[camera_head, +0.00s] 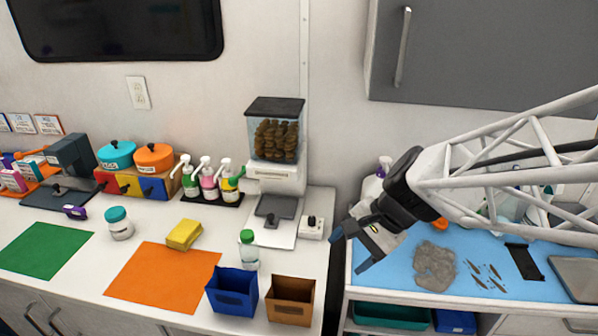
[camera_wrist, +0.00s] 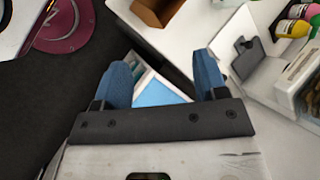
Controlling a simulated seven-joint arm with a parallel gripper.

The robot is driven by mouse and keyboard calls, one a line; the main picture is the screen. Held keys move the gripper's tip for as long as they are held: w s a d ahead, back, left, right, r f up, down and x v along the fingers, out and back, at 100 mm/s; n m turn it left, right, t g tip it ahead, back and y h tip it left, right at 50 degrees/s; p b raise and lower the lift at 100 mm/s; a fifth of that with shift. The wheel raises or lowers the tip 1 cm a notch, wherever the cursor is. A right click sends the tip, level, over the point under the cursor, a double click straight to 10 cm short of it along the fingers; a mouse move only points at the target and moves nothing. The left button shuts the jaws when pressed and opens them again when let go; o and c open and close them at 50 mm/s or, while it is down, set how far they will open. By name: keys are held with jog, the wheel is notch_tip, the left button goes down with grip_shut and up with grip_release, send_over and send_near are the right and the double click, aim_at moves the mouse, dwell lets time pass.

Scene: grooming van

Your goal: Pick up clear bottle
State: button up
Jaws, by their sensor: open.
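A small clear bottle (camera_head: 249,254) with a green cap stands upright on the white counter, just behind a blue box. My gripper (camera_head: 350,250) is open and empty, over the gap at the counter's right end, to the right of the bottle and apart from it. In the wrist view, its two blue fingers (camera_wrist: 162,62) are spread with nothing held between them. I do not see the clear bottle in the wrist view.
The blue box (camera_head: 232,292) and brown box (camera_head: 291,299) stand in front of the bottle. A yellow sponge (camera_head: 184,234) lies to its left. A kibble dispenser (camera_head: 275,130) and pump bottles (camera_head: 209,183) stand behind. The orange mat (camera_head: 160,277) is bare.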

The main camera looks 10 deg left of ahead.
aim_at(251, 235)
jog(key=w+a+f+m+y, duration=0.3)
jog(key=w+a+f+m, duration=0.1)
jog(key=a, duration=0.5)
jog(key=w+a+f+m+g+y, duration=0.1)
jog(key=w+a+f+m+y, duration=0.2)
jog(key=a, duration=0.6)
jog(key=w+m, duration=0.2)
jog(key=w, duration=0.1)
jog(key=shift+w+a+f+m+y, duration=0.3)
jog(key=shift+w+a+f+y, duration=0.05)
jog(key=shift+w+f+y, duration=0.05)
jog(key=shift+x, duration=1.3)
jog(key=shift+x, duration=2.6)
jog(key=shift+s, duration=0.1)
grip_shut()
notch_tip(251, 235, up, 28)
